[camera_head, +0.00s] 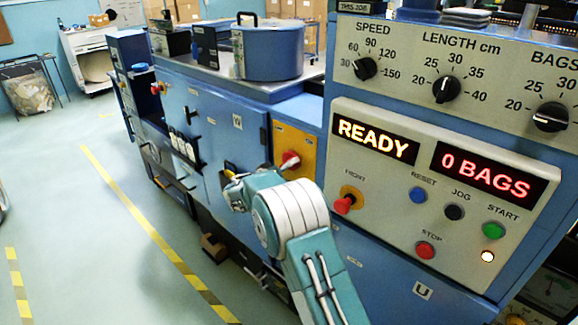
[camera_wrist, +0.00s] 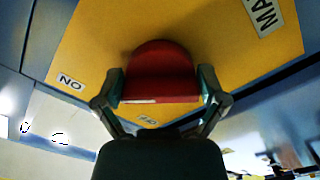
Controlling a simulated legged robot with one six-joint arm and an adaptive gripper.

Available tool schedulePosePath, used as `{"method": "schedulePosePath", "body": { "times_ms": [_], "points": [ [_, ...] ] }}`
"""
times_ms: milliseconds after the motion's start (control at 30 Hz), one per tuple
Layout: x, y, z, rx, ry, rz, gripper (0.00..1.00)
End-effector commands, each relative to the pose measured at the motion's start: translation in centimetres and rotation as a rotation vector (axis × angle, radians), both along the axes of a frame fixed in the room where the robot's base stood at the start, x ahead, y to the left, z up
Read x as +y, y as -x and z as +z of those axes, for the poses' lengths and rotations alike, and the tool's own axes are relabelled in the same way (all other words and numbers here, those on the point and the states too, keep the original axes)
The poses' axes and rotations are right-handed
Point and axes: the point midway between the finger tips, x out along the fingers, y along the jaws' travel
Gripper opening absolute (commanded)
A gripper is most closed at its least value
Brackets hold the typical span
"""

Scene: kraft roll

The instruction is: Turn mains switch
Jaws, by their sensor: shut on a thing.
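The mains switch has a red rounded knob (camera_wrist: 160,68) with a pale strip along its near edge. It sits on a yellow plate (camera_wrist: 90,48) in the wrist view, where the printing appears upside down and one label is cut off. My gripper (camera_wrist: 161,88) has one finger at each side of the knob, closed on it. In the head view the red knob (camera_head: 290,159) shows on the yellow panel (camera_head: 296,142) of the blue machine. My arm is in front of and below it there, and the fingers cannot be made out clearly.
To the right is the control panel with a lit READY display (camera_head: 375,139), dials, and a red front knob (camera_head: 344,204) near my arm. Blue cabinets (camera_head: 215,130) run away to the left. The floor (camera_head: 75,220) with yellow striped lines is open at left.

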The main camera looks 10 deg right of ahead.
Motion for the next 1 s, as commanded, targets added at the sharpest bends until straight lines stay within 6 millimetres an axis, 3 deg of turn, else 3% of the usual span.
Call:
{"method": "schedulePosePath", "body": {
  "times_ms": [1000],
  "points": [
    [0.69, -0.03, 0.17, 0.713, 0.519, 0.018, 0.43]
  ]
}}
